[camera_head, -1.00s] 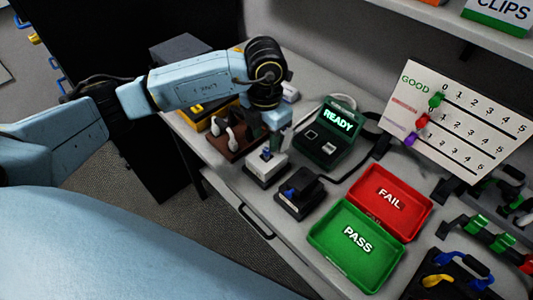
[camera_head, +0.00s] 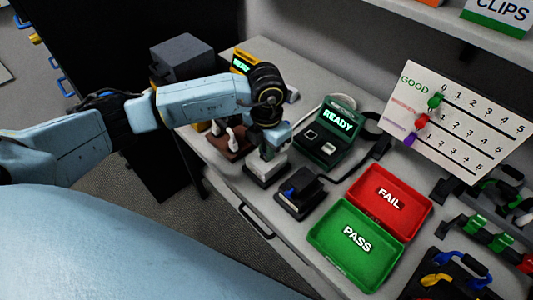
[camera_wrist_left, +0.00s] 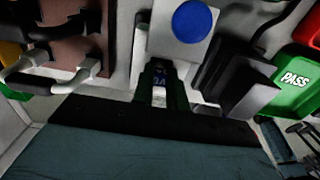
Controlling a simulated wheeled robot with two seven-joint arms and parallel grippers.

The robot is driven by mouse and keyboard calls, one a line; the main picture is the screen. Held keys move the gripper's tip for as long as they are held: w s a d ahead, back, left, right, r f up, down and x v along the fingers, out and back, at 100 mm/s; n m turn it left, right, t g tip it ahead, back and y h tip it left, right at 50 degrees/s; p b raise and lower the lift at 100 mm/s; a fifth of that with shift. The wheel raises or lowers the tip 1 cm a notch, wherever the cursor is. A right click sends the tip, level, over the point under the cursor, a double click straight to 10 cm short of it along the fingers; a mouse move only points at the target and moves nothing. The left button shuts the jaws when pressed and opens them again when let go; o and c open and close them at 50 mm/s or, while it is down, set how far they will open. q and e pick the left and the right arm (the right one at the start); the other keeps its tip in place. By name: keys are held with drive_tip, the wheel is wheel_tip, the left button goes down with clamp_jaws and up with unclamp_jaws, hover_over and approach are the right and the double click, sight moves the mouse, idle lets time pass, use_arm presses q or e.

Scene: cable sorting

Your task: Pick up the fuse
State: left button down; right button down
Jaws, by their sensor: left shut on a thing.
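My left gripper (camera_head: 270,148) is over the white block on a dark base (camera_head: 266,167), near the front edge of the bench. In the left wrist view the gripper (camera_wrist_left: 158,92) is shut on a small pale piece (camera_wrist_left: 158,97), which I take to be the fuse. Most of the piece is hidden between the dark fingers. The white block (camera_wrist_left: 183,48) with a round blue top spot (camera_wrist_left: 193,21) is right beyond the fingertips. I cannot tell whether the piece still touches the block. My right gripper is not in view.
A brown holder with white-ended cables (camera_head: 229,142) stands left of the gripper. A black fixture (camera_head: 300,196) and a green tester reading READY (camera_head: 335,128) stand to the right. Green PASS (camera_head: 318,238) and red FAIL (camera_head: 425,226) trays lie further right.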

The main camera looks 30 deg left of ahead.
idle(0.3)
use_arm(q)
wheel_tip(320, 180, up, 13)
drive_tip(key=p, duration=0.1)
idle(0.7)
